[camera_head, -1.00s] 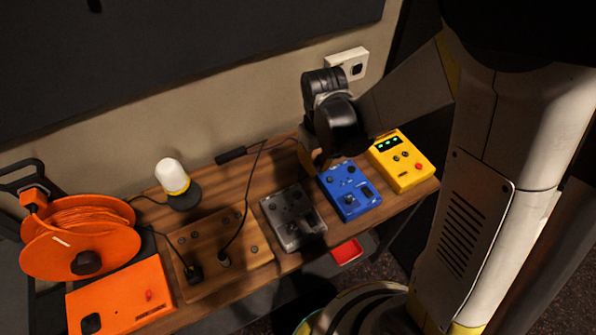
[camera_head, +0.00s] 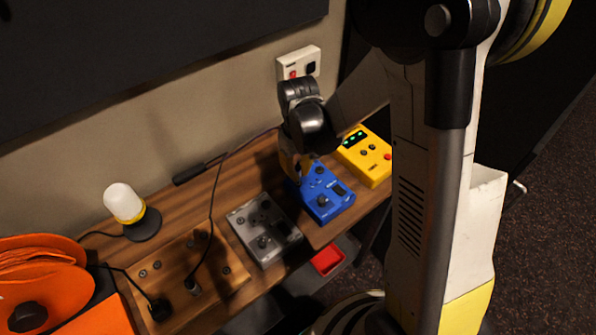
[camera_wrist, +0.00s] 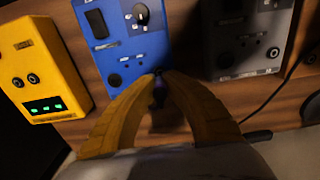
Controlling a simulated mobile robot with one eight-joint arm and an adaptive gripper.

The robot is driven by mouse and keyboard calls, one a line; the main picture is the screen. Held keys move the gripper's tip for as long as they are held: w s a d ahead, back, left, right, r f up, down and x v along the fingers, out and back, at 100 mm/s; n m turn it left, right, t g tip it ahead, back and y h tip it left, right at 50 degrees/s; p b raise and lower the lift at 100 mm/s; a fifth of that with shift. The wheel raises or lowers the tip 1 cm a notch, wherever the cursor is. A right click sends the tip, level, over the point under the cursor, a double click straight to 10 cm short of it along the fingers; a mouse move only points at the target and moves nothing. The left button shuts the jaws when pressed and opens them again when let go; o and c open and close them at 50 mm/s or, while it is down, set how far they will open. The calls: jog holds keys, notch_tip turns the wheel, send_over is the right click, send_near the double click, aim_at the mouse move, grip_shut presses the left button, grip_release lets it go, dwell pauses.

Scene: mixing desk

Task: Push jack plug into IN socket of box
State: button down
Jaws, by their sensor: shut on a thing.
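The blue box (camera_head: 326,196) sits on the wooden desk between a grey box and a yellow box. In the wrist view the blue box (camera_wrist: 120,45) shows a knob, a switch and a round socket near its edge by my fingers. My gripper (camera_head: 299,176) is at the blue box's back left corner. In the wrist view my yellow gripper fingers (camera_wrist: 159,76) are closed around a small dark jack plug (camera_wrist: 158,92), mostly hidden between them. The plug's tip and its contact with a socket cannot be made out, nor can the IN label be read.
The grey box (camera_head: 264,230) stands close left of the blue one, the yellow box (camera_head: 364,156) close right. A dark cable with an inline barrel (camera_head: 189,174) lies behind. A wooden socket board (camera_head: 225,290), a lamp (camera_head: 125,204) and an orange reel (camera_head: 40,280) are further left.

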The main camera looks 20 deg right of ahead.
aim_at(298, 183)
jog(key=shift+f, duration=0.1)
dwell(0.3)
jog(key=shift+f+b, duration=0.8)
jog(key=shift+f+b, duration=0.65)
jog(key=shift+b, duration=0.35)
dwell(1.8)
jog(key=c, duration=1.5)
grip_release()
jog(key=shift+r, duration=0.15)
notch_tip(298, 183, up, 12)
jog(key=shift+f, duration=0.1)
